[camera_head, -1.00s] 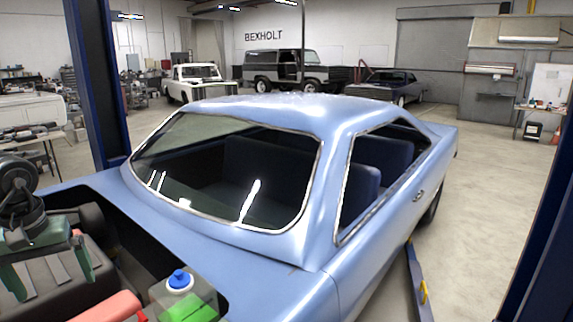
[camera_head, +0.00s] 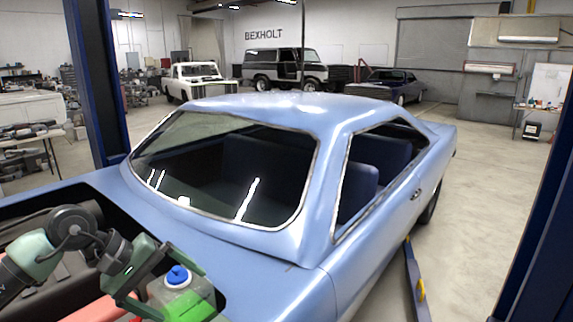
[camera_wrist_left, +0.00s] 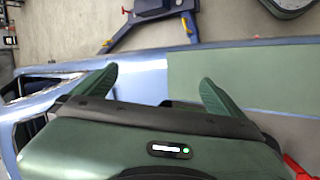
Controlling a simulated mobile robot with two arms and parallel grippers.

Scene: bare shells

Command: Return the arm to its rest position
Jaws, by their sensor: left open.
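My left arm comes in from the left over the open engine bay of the blue car. Its dark green gripper (camera_head: 178,292) is tilted, with its fingers spread and pointing right. In the head view it overlaps a translucent bottle (camera_head: 199,291) with a blue cap (camera_head: 178,276) and green liquid; whether they touch, I cannot tell. In the left wrist view the two fingers (camera_wrist_left: 158,78) stand wide apart with nothing held between them. Beyond them are blue bodywork (camera_wrist_left: 148,72) and a flat green panel (camera_wrist_left: 250,80). My right gripper is not in view.
The blue car (camera_head: 270,245) fills the middle. Dark blue lift posts stand at left (camera_head: 98,90) and right (camera_head: 545,230). A lift arm (camera_head: 414,285) lies low beside the car. A red object (camera_head: 100,310) shows at the lower edge. Floor at the right is open.

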